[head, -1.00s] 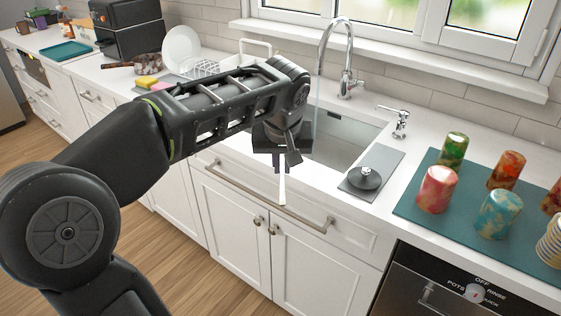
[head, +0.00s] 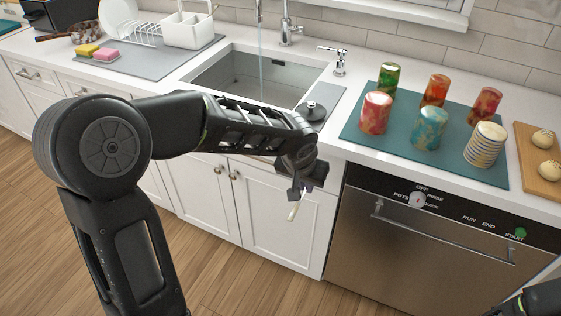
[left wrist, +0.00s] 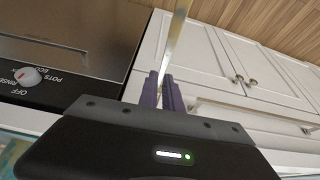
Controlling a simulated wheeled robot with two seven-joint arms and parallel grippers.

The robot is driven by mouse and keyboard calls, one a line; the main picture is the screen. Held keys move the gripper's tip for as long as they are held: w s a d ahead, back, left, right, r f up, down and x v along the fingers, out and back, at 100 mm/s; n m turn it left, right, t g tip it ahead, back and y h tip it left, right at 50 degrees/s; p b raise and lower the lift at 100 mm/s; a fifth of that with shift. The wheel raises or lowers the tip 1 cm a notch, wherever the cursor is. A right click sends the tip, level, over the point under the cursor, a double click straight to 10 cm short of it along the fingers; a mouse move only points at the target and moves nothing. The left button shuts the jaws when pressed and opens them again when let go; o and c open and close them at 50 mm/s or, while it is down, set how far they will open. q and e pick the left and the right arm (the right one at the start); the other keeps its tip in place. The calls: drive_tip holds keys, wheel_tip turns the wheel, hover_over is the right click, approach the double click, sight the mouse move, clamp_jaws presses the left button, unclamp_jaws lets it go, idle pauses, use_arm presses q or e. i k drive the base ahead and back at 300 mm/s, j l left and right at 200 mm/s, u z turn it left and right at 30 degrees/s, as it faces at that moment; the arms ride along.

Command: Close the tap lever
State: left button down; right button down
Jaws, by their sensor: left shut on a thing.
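The chrome tap (head: 287,30) stands behind the sink (head: 250,75), its top cut off by the upper picture edge. A thin stream of water (head: 261,65) falls into the sink. The lever is too small to read clearly. My left gripper (head: 296,188) is low in front of the cabinet doors, below the counter edge and well away from the tap. It is shut on a thin pale stick (head: 293,211), which points down. In the left wrist view the purple fingers (left wrist: 166,92) are close together around the stick (left wrist: 177,45).
Several colourful cups stand on a teal mat (head: 390,150) to the right. A dish rack (head: 135,32) and sponges (head: 96,52) are at the left. The dishwasher (head: 420,235) is right of my left gripper.

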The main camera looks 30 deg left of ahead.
sight(300, 30)
drive_tip(key=u, duration=1.65)
drive_tip(key=i+l, duration=0.15)
drive_tip(key=i, duration=0.2)
drive_tip(key=i+l, duration=0.1)
drive_tip(key=i, duration=0.25)
